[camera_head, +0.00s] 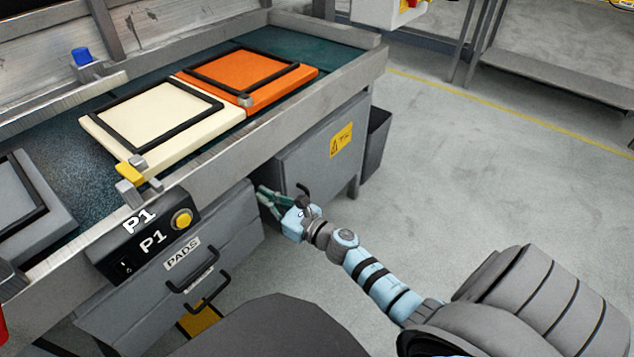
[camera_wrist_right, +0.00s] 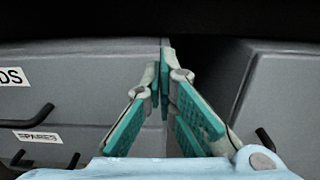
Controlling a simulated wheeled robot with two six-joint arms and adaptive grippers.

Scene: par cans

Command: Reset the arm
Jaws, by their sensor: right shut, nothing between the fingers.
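My right arm reaches in from the lower right in the head view. Its gripper (camera_head: 266,194) is low beside the workbench front, between the drawer unit (camera_head: 165,285) and the grey cabinet (camera_head: 318,150). In the right wrist view, the teal-padded fingers of this gripper (camera_wrist_right: 168,75) converge at their tips with nothing between them. Behind them is the dark gap between two grey fronts. I cannot tell whether the fingertips touch either front. My left gripper is not in view.
The bench holds a cream pad (camera_head: 150,115) and an orange pad (camera_head: 262,92) with black frames. A P1 control box (camera_head: 148,240) with a yellow button hangs on the bench edge. Drawer handles (camera_head: 200,272) stick out nearby. Open floor (camera_head: 480,170) lies to the right.

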